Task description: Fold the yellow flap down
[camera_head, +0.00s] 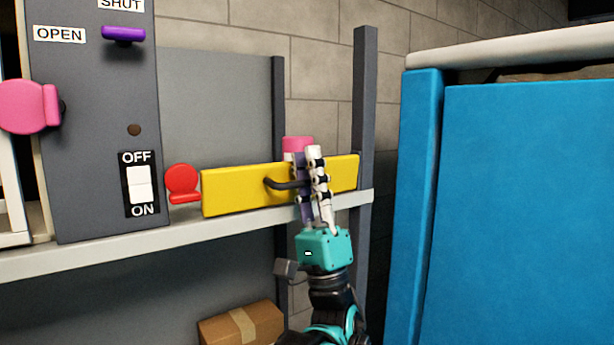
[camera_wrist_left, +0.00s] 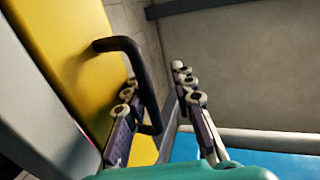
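The yellow flap (camera_head: 235,190) stands upright along the front of the grey shelf, with a black handle (camera_head: 285,184) on its face. My left gripper (camera_head: 310,158) is in front of the right part of the flap, at the handle. In the left wrist view, the yellow flap (camera_wrist_left: 60,45) and its black handle (camera_wrist_left: 146,80) are close up. The left gripper (camera_wrist_left: 155,82) is open there, its two fingers apart, with the handle bar appearing to lie between them. Contact cannot be told. My fingers hide the handle's right end in the head view. My right gripper is not in view.
A red knob (camera_head: 182,182) sits just left of the flap. A pink object (camera_head: 297,145) shows behind it. A dark panel with a switch (camera_head: 139,184) stands further left. A grey post (camera_head: 364,100) and a blue cabinet (camera_head: 530,200) are right. A cardboard box (camera_head: 240,327) lies below.

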